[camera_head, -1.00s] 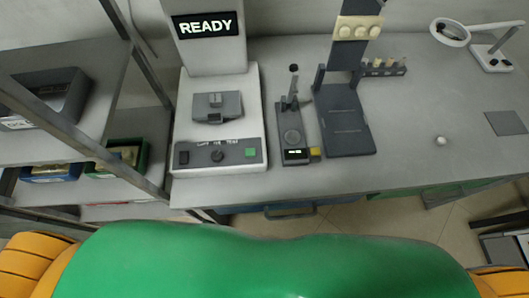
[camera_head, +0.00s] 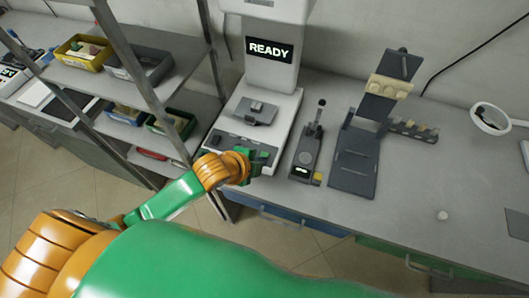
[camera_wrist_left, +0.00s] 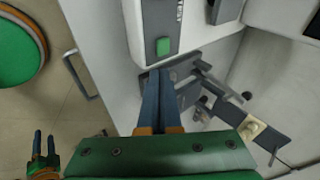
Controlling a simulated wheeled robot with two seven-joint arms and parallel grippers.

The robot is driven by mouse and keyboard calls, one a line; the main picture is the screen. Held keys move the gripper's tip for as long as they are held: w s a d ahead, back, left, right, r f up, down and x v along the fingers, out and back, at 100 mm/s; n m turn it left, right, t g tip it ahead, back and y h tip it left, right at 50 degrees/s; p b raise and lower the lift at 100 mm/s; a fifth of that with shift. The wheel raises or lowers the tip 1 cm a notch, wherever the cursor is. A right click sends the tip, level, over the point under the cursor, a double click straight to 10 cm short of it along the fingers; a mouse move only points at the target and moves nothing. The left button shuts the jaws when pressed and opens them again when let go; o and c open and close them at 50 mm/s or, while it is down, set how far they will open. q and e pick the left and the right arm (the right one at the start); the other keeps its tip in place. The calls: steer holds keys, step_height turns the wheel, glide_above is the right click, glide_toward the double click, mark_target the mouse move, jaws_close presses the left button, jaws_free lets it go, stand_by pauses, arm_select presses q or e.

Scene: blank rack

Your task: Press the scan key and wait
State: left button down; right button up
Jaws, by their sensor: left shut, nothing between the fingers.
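The scan machine (camera_head: 275,45) is a pale tall unit whose display (camera_head: 269,50) reads READY. My left gripper (camera_head: 266,160) is in front of this panel in the head view and hides the key there. In the left wrist view my left gripper (camera_wrist_left: 160,72) is shut and empty, its tips just short of the key in the picture; I cannot tell if they touch it. My right gripper (camera_wrist_left: 44,143) shows small at the lower left, its two fingers apart.
A dark handheld-like device (camera_head: 306,155) with a lever stands right of the machine, then a dark stand (camera_head: 355,160). Metal shelves (camera_head: 150,90) with bins stand at left. The bench's right part is mostly clear.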

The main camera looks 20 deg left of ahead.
arm_select(q)
steer(key=w+r+m+t, duration=0.1)
steer(key=w+r+m, duration=0.3)
steer(key=m, duration=0.9)
step_height(320, 180, up, 4)
steer(key=shift+a+f+h+p, duration=0.25)
steer(key=shift+a+h+p, duration=0.05)
steer(key=shift+a+p, duration=0.15)
steer(key=shift+f, duration=0.1)
steer(key=b, duration=0.9)
glide_toward(263, 151)
steer(key=w+d, duration=0.1)
steer(key=w+d+f, duration=0.1)
steer(key=w, duration=0.1)
steer(key=w+d+f, duration=0.1)
steer(key=shift+w+f, duration=0.15)
steer(key=shift+w, duration=0.05)
steer(key=shift+f, duration=0.3)
steer(key=shift+f, duration=0.15)
